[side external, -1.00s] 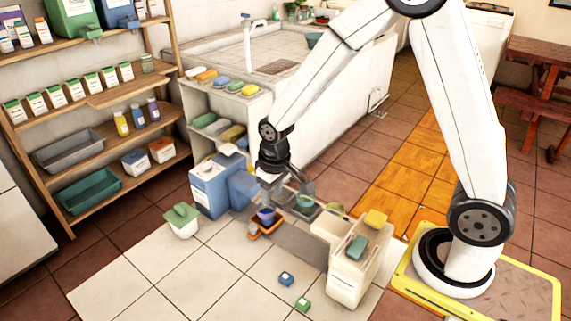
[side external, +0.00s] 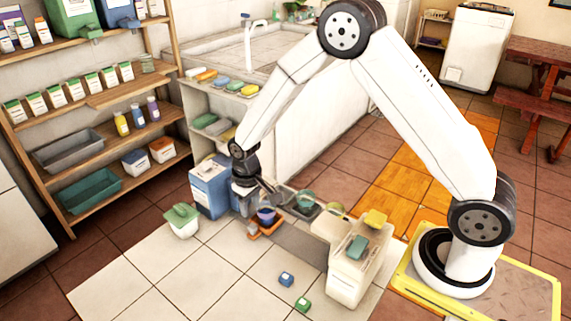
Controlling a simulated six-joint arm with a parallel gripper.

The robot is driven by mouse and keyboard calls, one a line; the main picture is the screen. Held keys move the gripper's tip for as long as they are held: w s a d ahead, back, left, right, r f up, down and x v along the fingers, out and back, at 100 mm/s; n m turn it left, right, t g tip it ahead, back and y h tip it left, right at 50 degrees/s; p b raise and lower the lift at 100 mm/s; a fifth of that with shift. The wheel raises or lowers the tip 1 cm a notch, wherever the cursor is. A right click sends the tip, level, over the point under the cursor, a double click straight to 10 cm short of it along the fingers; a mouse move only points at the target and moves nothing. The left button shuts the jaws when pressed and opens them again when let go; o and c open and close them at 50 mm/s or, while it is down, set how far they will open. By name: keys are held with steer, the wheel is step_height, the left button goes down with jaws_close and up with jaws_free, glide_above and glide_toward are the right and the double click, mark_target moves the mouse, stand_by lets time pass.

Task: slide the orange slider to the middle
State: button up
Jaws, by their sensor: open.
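The orange slider (side external: 256,234) is a small orange piece low at the left end of a grey bench-like rail (side external: 300,241). A purple-blue bowl (side external: 266,216) sits on or right by it; I cannot tell which. My gripper (side external: 264,200) is open, just above and behind the bowl and slider. Its fingers are small and partly blend with the things behind, so I cannot tell whether they touch anything.
A blue-and-white box (side external: 210,188) stands left of my gripper. A cream block (side external: 347,275) carries a teal piece (side external: 357,247) and a yellow piece (side external: 375,218).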

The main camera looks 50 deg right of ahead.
mark_target(253, 225)
steer(key=shift+f, duration=3.5)
jaws_close()
